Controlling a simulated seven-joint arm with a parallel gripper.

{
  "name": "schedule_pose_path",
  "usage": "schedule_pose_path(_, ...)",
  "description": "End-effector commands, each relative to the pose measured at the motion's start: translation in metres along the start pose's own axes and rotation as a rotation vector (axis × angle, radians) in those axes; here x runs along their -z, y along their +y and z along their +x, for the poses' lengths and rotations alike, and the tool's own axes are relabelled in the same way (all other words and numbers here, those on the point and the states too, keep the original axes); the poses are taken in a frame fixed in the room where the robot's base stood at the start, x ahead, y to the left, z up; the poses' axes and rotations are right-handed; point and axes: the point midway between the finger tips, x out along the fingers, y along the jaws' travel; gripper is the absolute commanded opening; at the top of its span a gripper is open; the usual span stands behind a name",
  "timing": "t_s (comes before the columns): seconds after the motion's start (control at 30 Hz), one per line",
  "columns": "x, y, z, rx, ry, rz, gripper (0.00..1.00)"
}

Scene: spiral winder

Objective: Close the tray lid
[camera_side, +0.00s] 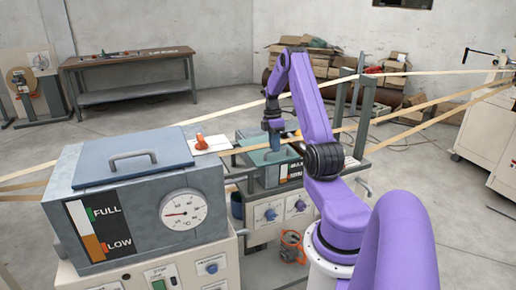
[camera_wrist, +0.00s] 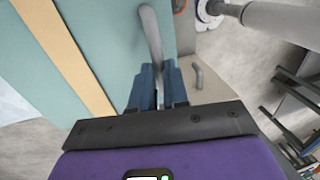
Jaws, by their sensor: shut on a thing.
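The teal tray lid (camera_side: 258,158) is on the machine behind the front tank. In the wrist view, a teal surface (camera_wrist: 95,25) fills the upper left, with a curved grey handle (camera_wrist: 151,35) on it. My gripper (camera_wrist: 158,78) has its blue fingers shut on the end of this handle. In the side view, my gripper (camera_side: 273,138) points down at the teal part, and my arm partly hides it. I cannot tell how far the lid stands open.
A tan strip (camera_wrist: 65,50) runs close beside the handle. The front tank (camera_side: 150,210) has a flat blue lid (camera_side: 130,158) with its own handle and a gauge (camera_side: 183,210). An orange item (camera_side: 200,141) sits on a white sheet. Posts (camera_side: 363,115) stand behind my gripper.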

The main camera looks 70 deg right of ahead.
Motion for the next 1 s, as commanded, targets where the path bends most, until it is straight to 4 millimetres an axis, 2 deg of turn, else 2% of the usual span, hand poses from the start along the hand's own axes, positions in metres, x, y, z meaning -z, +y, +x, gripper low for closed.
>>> schedule_pose_path(0.03,-0.012,0.000,-0.001,-0.001,0.000,0.005,0.00)
schedule_pose_path(0.1,-0.023,0.000,-0.001,0.000,0.000,0.004,0.00)
schedule_pose_path(0.23,-0.037,0.000,-0.001,0.000,0.000,0.002,0.00)
schedule_pose_path(0.7,-0.047,0.000,-0.001,-0.002,-0.003,0.004,0.00)
schedule_pose_path(0.73,-0.048,0.000,-0.001,-0.002,-0.003,0.004,0.24)
schedule_pose_path(0.77,-0.047,0.000,-0.001,-0.002,-0.003,0.004,0.34)
schedule_pose_path(0.8,-0.047,0.000,-0.001,-0.002,-0.003,0.003,0.40)
schedule_pose_path(1.0,-0.044,0.000,-0.001,-0.001,-0.001,0.001,0.40)
